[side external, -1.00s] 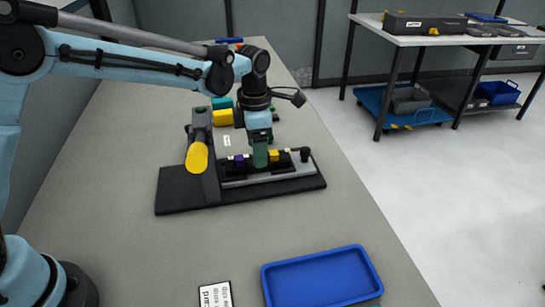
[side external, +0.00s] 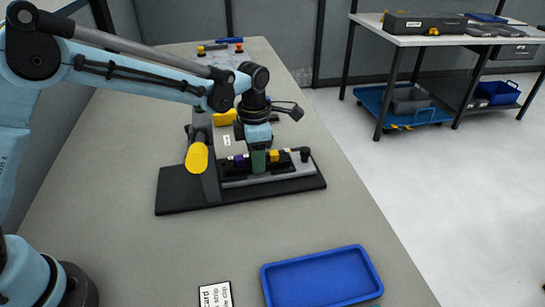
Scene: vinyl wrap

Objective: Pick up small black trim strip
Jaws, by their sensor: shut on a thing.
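My gripper (side external: 259,161) points down over the fixture, its green fingers between the purple block (side external: 240,160) and the yellow block (side external: 274,156). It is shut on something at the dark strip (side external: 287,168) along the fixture. This dark strip may be the small black trim strip, but I cannot tell its outline from the dark fixture parts. The fingers hide what lies between them. The fixture (side external: 180,190) is a black base plate with a grey rail and a yellow-ended lever (side external: 197,158) at its left.
An empty blue tray (side external: 322,277) lies at the front right of the table. A white printed card (side external: 215,295) lies left of it. The table is clear between fixture and tray.

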